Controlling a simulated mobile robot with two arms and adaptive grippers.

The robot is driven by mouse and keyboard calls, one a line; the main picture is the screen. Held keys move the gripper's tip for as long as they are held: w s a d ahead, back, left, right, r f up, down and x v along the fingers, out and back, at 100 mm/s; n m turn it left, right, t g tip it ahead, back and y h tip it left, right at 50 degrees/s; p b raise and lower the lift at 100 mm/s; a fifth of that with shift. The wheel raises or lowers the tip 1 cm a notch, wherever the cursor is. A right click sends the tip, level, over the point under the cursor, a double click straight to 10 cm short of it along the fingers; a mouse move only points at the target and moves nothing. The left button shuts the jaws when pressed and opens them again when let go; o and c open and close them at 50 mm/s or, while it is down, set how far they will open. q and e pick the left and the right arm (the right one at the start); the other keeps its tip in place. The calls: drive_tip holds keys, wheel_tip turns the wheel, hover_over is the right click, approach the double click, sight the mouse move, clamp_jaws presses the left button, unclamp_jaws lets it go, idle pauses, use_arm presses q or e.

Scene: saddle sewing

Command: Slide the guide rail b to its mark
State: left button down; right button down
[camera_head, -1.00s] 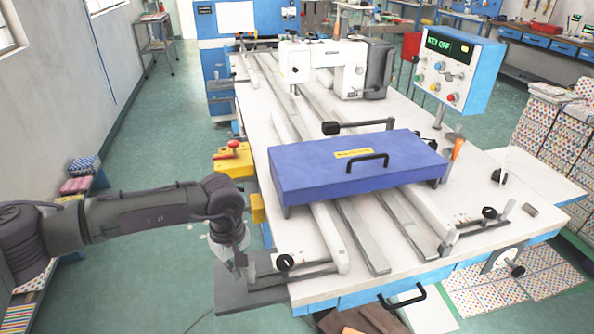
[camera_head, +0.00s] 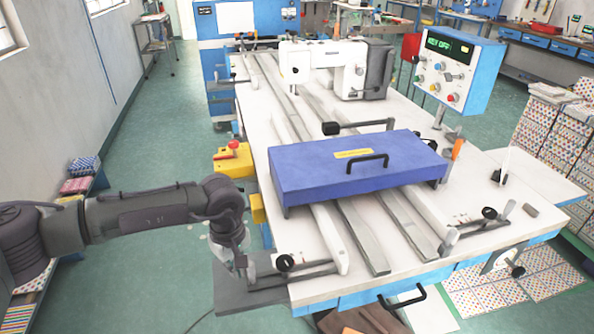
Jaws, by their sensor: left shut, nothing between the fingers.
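Long pale guide rails run lengthwise along the white table (camera_head: 290,237). One rail (camera_head: 332,237) shows at the front left and another rail (camera_head: 410,222) at the front right; I cannot tell which is rail b, and no mark is clear. A blue cover with a black handle (camera_head: 345,167) lies across the rails and hides their middle. My left gripper (camera_head: 243,275) is shut and empty, low at the table's front left corner, beside a dark clamp bar with a black knob (camera_head: 285,263). I cannot tell whether it touches the bar. My right gripper is out of view.
A white sewing machine (camera_head: 325,66) stands across the rails at the back. A blue control box (camera_head: 457,68) reading KEY OFF stands at the right. A second knobbed bar (camera_head: 485,225) sits at the front right. A yellow block (camera_head: 233,160) sticks out at the left edge.

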use_arm(q)
drive_tip(key=shift+d, duration=0.25)
idle(0.8)
drive_tip(key=shift+w+b, duration=0.1)
drive_tip(key=shift+b, duration=0.35)
drive_tip(key=shift+r, duration=0.15)
idle(0.4)
wheel_tip(320, 180, up, 7)
drive_tip(key=p, duration=0.2)
drive_tip(key=shift+p, duration=0.4)
idle(0.6)
